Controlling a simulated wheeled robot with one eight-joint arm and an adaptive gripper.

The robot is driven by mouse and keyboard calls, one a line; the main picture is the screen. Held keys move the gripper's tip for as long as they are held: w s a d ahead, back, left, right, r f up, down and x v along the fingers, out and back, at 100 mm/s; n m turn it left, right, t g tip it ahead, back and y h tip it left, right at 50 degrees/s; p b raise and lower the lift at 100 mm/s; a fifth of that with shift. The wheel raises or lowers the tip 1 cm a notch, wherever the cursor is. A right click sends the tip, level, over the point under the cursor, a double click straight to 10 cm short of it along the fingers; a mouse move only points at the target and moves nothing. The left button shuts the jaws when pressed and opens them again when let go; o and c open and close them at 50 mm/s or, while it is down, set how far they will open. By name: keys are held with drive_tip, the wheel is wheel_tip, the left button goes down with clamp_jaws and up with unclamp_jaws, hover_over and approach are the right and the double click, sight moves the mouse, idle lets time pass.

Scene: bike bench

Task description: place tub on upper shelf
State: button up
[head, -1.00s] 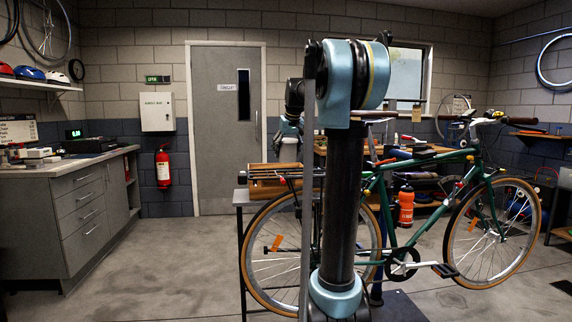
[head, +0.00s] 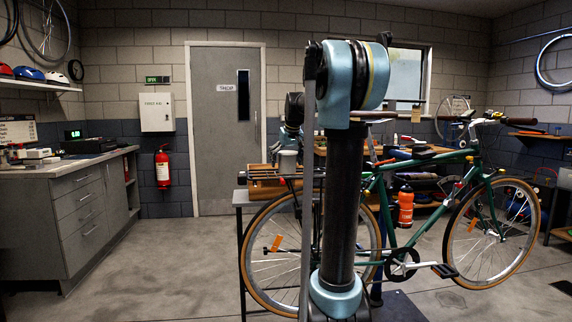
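A small pale cylinder with a darker top (head: 287,161), which looks like the tub, shows just left of my arm's dark upright link, at the wooden crate on the near stand. My gripper is at or behind this spot, below the black and light-blue wrist part (head: 292,128). Its fingers cannot be made out, and I cannot tell whether they touch the cylinder. A wall shelf with helmets (head: 42,87) is at the upper left. I cannot tell whether this is the upper shelf of the task.
A green bicycle (head: 425,240) stands at the right before a cluttered workbench. A wooden crate (head: 262,182) sits on the stand near its rear wheel. A grey counter (head: 80,171) is at the left. The floor between counter and stand is clear. Another wall shelf (head: 540,136) is at the right.

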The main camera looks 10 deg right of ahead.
drive_tip(key=v, duration=1.2)
drive_tip(key=shift+r, duration=0.15)
